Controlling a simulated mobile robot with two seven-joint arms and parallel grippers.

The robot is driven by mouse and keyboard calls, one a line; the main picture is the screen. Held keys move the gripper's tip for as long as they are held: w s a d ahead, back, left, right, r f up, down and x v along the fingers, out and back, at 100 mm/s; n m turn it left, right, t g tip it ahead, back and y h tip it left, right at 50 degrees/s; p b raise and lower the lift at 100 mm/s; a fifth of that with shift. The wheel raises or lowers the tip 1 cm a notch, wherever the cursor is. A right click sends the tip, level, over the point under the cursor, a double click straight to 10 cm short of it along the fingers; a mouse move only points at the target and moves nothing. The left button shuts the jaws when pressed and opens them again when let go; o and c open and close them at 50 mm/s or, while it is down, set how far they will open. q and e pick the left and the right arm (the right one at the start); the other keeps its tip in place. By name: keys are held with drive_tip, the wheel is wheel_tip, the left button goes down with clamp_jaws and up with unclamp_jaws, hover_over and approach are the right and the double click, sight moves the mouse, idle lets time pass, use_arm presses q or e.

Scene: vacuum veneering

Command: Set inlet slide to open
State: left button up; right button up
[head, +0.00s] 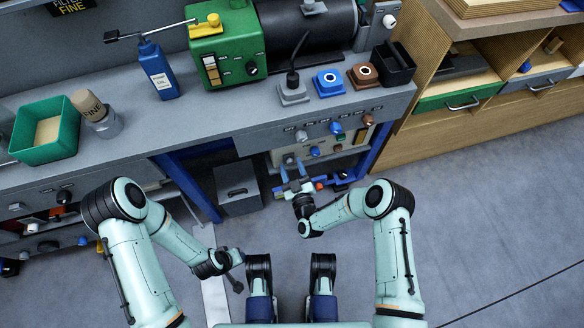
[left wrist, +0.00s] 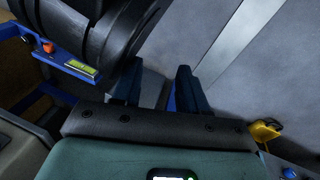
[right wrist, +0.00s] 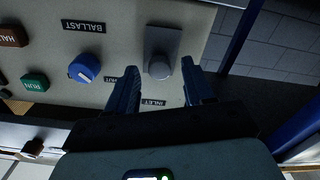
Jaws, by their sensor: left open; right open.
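The inlet slide (right wrist: 160,62) is a grey knob on a grey plate, beside a label reading INLET, on the cream panel (right wrist: 115,60) in the right wrist view. In the head view the slide (head: 289,159) shows small on the panel under the bench top. My right gripper (right wrist: 158,68) is open. Its blue fingers stand on either side of the knob in the picture; contact cannot be told. In the head view my right gripper (head: 290,180) is just in front of the panel. My left gripper (left wrist: 157,70) is open and empty, low, away from the panel.
A blue ballast knob (right wrist: 84,68) and a green RUN button (right wrist: 35,82) sit beside the slide. A blue bench leg (head: 188,188) and a dark box (head: 238,186) stand left of my right gripper. The floor (head: 470,210) at the right is clear.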

use_arm(q)
drive_tip(key=shift+s, duration=0.1)
use_arm(e)
drive_tip(key=shift+w, duration=0.1)
clamp_jaws()
wheel_tip(320, 180, up, 5)
drive_tip(key=p, duration=0.3)
drive_tip(key=shift+f, duration=0.15)
use_arm(q)
drive_tip(key=shift+t, duration=0.3)
drive_tip(key=r, duration=0.1)
drive_tip(key=w+d+r, duration=0.1)
drive_tip(key=r, duration=0.2)
drive_tip(key=shift+w+d+r, duration=0.25)
drive_tip(key=shift+w+d, duration=0.05)
use_arm(e)
drive_tip(key=shift+f, duration=0.1)
unclamp_jaws()
